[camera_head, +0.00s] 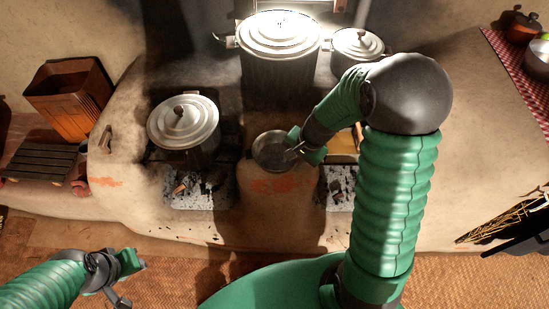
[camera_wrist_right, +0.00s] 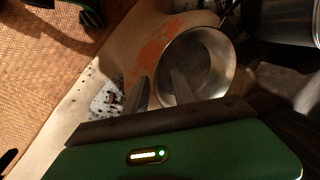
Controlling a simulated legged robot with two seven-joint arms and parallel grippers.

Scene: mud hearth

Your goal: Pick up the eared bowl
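The eared bowl looks to be the small round metal bowl (camera_head: 272,151) on the front ledge of the mud hearth, between the two fire openings. It stands upright and looks empty; its ears are not clear to me. My right gripper (camera_head: 297,150) is at the bowl's right side. In the right wrist view the two fingers (camera_wrist_right: 160,88) are apart at the rim of the bowl (camera_wrist_right: 205,62). One finger shows outside the rim and the other overlaps the inside. I cannot tell whether they touch it. My left gripper (camera_head: 128,281) is low at the left, over the floor, away from the bowl.
A lidded pot (camera_head: 184,124) stands left of the bowl, a tall lidded pot (camera_head: 279,65) behind it, and a smaller lidded pot (camera_head: 356,48) behind right. Ash and embers (camera_head: 195,188) lie in the left opening. A wooden crate (camera_head: 70,97) stands far left.

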